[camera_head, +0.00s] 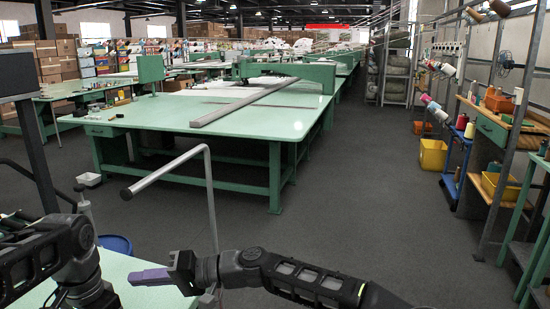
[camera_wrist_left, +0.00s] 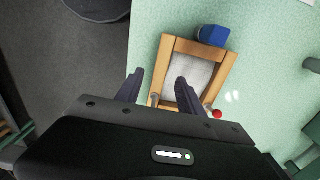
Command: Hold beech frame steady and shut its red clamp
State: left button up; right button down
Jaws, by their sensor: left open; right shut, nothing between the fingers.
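The beech frame (camera_wrist_left: 225,70) lies on a pale green tabletop in the left wrist view, with grey fabric inside it. A red knob (camera_wrist_left: 217,113), perhaps part of the red clamp, shows by its near right corner; whether the clamp is open or shut I cannot tell. My left gripper (camera_wrist_left: 156,88) is open; its fingers appear over the left side and middle of the frame, with nothing seen held, and its body hides the near end. My right gripper (camera_head: 150,276) is shut and empty, its purple fingers pointing left above the near table. The frame does not show in the head view.
A blue object (camera_wrist_left: 212,35) sits at the frame's far edge. Small white bits lie right of the frame. The near green table (camera_head: 125,275) is at bottom left, with a bent grey metal rail (camera_head: 165,170) behind it. Open dark floor (camera_head: 350,200) lies to the right.

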pick_arm(q)
notch_tip(320, 180, up, 2)
jog(key=shift+a, duration=0.1)
jog(key=shift+r, duration=0.8)
